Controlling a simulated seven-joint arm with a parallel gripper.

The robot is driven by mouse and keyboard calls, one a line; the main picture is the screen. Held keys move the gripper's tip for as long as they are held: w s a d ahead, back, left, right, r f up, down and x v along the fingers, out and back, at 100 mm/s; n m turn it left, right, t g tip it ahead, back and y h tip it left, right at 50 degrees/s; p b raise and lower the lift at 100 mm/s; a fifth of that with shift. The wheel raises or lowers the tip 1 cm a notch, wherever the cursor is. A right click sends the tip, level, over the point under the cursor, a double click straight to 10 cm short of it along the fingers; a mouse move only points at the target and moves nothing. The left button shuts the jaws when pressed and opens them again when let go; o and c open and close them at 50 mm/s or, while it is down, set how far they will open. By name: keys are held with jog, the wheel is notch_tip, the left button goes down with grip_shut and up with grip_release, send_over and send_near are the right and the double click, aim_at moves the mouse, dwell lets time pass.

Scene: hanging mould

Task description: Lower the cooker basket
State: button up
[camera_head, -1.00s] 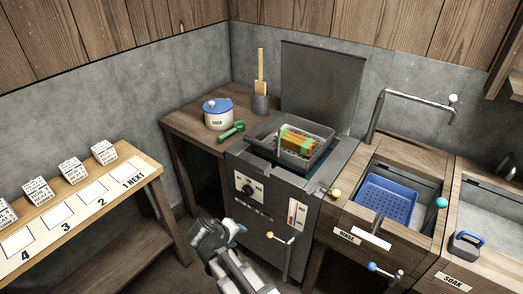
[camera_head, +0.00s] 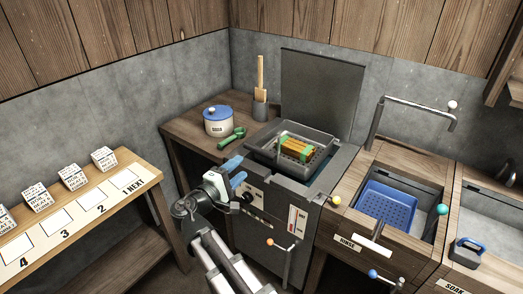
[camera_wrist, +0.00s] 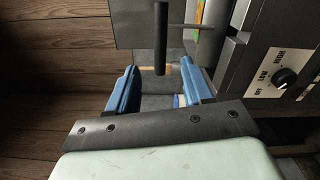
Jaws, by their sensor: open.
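The dark grey cooker basket (camera_head: 276,161) sits raised at the top of the cooker (camera_head: 272,205), with an orange block with green ends (camera_head: 296,148) in it. My gripper (camera_head: 234,171) is open and empty, left of the cooker's front top edge and apart from the basket. In the wrist view my two blue fingers (camera_wrist: 160,92) are spread, with a dark bar (camera_wrist: 160,38) seen ahead between them; it may be the basket's handle. The cooker's dial (camera_wrist: 285,78) shows at the right there.
The cooker's lid (camera_head: 318,95) stands upright behind the basket. The rinse sink with a blue basket (camera_head: 386,206) is at right.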

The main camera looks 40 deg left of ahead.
aim_at(258, 153)
jog(key=w, duration=1.2)
jog(key=shift+w, duration=0.2)
jog(key=shift+c, duration=0.4)
grip_shut()
